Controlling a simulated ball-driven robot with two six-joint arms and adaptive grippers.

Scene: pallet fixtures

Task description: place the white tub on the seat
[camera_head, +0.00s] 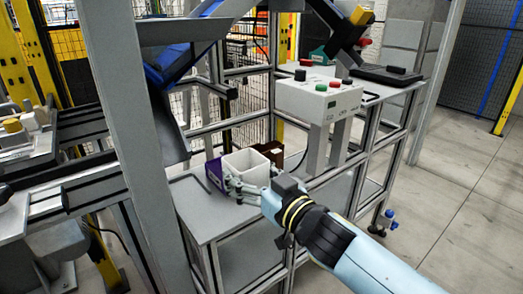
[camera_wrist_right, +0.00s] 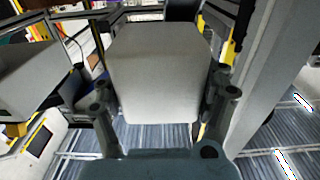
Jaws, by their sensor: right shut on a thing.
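The white tub (camera_head: 246,167) is an open-topped square box over the small grey table at the centre of the head view. My right gripper (camera_head: 240,189) reaches in from the lower right and is shut on the tub. In the right wrist view the tub (camera_wrist_right: 160,70) fills the middle as a pale block, with a finger of my right gripper (camera_wrist_right: 160,98) at each side. I cannot tell whether its base touches the table. I cannot make out which part is the seat. My left gripper is not in view.
A purple box (camera_head: 214,172) is close to the tub's left side, and a brown box (camera_head: 270,152) is behind it. A grey control box (camera_head: 320,98) with coloured buttons stands behind right. A grey post (camera_head: 135,130) rises at left. The front tabletop (camera_head: 210,219) is clear.

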